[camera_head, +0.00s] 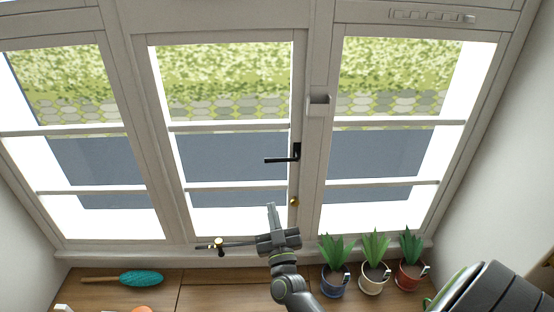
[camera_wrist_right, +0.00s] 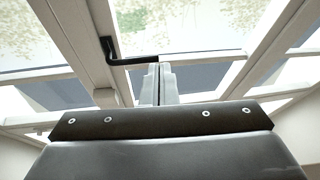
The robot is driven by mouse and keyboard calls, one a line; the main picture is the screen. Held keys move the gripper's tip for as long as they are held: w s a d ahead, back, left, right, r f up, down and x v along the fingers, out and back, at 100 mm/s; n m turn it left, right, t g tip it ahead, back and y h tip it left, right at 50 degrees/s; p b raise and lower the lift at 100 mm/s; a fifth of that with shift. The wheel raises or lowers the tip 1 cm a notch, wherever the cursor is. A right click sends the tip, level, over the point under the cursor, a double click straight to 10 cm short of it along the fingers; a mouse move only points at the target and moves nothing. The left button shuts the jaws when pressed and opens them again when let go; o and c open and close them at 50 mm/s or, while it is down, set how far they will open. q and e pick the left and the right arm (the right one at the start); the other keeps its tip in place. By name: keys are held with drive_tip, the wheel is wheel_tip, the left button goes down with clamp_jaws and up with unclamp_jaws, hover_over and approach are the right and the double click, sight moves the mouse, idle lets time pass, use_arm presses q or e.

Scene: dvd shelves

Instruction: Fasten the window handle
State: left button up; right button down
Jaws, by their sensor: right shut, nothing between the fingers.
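The black window handle (camera_head: 284,159) is on the right stile of the middle window. Its lever lies roughly level and points left from its mount in the head view. In the right wrist view the handle (camera_wrist_right: 132,61) crosses above my fingertips, with its lever pointing right. My right gripper (camera_head: 272,207) points up in front of the middle window, below the handle in the head view. Its fingers (camera_wrist_right: 159,84) are shut together and hold nothing. The fingertips appear close to the lever's free end in the wrist view; I cannot tell if they touch. My left gripper is not in view.
A brass knob (camera_head: 293,201) sits below the handle. A dark stay bar with a brass peg (camera_head: 218,245) lies along the sill. Potted plants in dark (camera_head: 334,284), cream (camera_head: 374,281) and red (camera_head: 409,276) pots stand at right. A teal brush (camera_head: 141,278) lies at left.

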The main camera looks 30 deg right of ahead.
sight(277, 159)
wheel_tip(277, 159, up, 8)
drive_tip(key=s+d+m+h, duration=0.1)
drive_tip(key=m+h, duration=0.2)
drive_tip(key=h, duration=0.1)
drive_tip(key=shift+d+r, duration=0.15)
drive_tip(key=shift+r, duration=0.05)
drive_tip(key=w+d+r+p, duration=0.1)
drive_tip(key=w, duration=0.1)
drive_tip(key=w+d+p, duration=0.1)
drive_tip(key=w+d, duration=0.1)
drive_tip(key=w, duration=0.1)
drive_tip(key=w+d+r+p, duration=0.1)
drive_tip(key=w, duration=0.1)
drive_tip(key=shift+w+d+r+p, duration=0.3)
drive_tip(key=shift+w+d, duration=0.05)
drive_tip(key=shift+d, duration=0.05)
drive_tip(key=shift+w+f, duration=0.1)
drive_tip(key=shift+f, duration=0.7)
drive_tip(key=shift+w, duration=0.1)
